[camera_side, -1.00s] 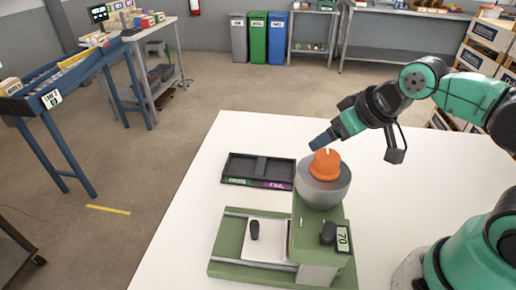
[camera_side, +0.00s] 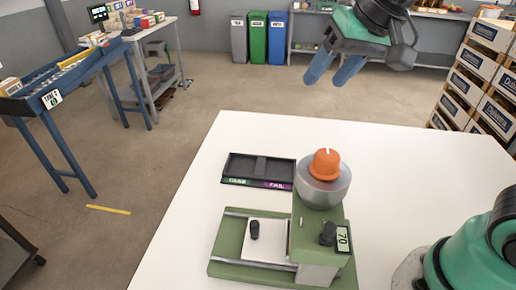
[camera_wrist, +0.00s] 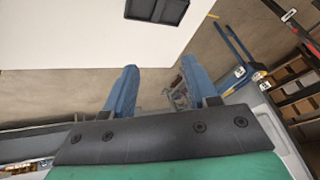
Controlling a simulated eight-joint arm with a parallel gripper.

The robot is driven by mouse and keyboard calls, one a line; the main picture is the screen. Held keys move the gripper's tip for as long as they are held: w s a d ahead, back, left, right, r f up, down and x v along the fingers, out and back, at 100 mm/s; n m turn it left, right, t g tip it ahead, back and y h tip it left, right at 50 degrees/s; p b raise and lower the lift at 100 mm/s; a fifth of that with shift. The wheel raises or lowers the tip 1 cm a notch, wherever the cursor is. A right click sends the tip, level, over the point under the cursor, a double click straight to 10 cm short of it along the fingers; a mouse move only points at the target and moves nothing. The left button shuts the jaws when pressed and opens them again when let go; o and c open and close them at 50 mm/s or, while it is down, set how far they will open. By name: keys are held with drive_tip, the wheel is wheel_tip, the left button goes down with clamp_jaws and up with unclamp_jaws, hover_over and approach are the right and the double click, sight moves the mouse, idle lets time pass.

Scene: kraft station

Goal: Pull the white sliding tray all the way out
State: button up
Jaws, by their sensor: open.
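The white sliding tray (camera_side: 265,240) sits in the green machine (camera_side: 228,238), on the left side of its base. A black knob (camera_side: 254,230) stands upright on the tray. Part of the tray's right end lies by the machine's green column. My gripper (camera_side: 335,80) is open and empty, high up at the top of the side view, far from the tray. In the wrist view my gripper's two blue fingers (camera_wrist: 160,90) are spread apart with nothing between them. The machine is not seen in the wrist view.
An orange knob (camera_side: 325,165) sits on a grey round part atop the machine. A black two-part bin (camera_side: 259,170) with green and purple labels lies behind it on the white table (camera_side: 420,170). The bin also shows in the wrist view (camera_wrist: 157,10).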

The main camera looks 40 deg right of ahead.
drive_tip(key=a+m+g, duration=0.4)
drive_tip(key=a+m, duration=0.4)
drive_tip(key=m+g, duration=0.2)
drive_tip(key=m, duration=0.4)
hover_over(253, 224)
drive_tip(key=shift+h, duration=0.4)
wheel_tip(253, 224, down, 14)
drive_tip(key=shift+f, duration=3.4)
clamp_jaws()
